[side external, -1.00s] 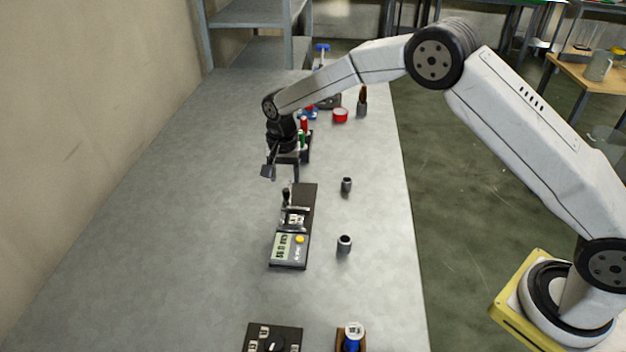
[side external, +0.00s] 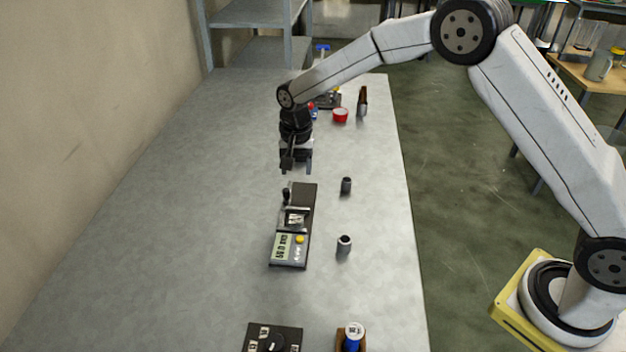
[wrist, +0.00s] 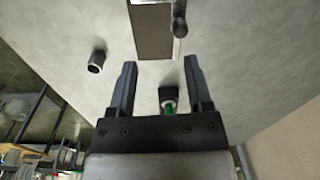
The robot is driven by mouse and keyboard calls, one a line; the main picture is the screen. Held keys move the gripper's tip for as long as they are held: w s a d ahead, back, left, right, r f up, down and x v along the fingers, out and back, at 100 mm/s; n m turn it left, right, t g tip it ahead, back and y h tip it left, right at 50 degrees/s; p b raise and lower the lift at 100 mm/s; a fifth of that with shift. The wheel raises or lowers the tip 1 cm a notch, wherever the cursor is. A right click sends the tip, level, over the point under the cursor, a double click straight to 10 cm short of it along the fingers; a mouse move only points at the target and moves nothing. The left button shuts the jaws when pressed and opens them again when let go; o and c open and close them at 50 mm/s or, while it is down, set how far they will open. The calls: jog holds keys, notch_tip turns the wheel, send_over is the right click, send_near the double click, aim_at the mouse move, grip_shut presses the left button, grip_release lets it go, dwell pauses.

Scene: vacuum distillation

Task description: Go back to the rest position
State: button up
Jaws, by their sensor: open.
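My gripper (side external: 297,168) hangs fingers-down above the bench, beyond the far end of the dark device with a display (side external: 294,226). In the wrist view my gripper (wrist: 159,78) has its two fingers apart, with nothing held between them. A dark item with a green part (wrist: 168,99) shows beyond and between the fingers there; I cannot tell its full shape. Part of the device (wrist: 153,32) and its dark lever also show at the top of the wrist view.
Two small dark cylinders (side external: 346,185) (side external: 344,244) stand right of the device. A red round item (side external: 340,115) and a brown bottle (side external: 362,102) stand farther back. A dark box (side external: 272,339) and a blue-and-white item (side external: 353,338) are at the near edge. The bench's left side is clear.

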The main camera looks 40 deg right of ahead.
jog(key=s+d+r+n+t, duration=0.1)
jog(key=s+d+n, duration=0.3)
jog(key=s, duration=0.9)
jog(key=s+d+r+n+t, duration=0.1)
jog(key=s+d+r+n, duration=0.2)
jog(key=s, duration=1)
jog(key=shift+d+n, duration=0.4)
jog(key=shift+d, duration=0.5)
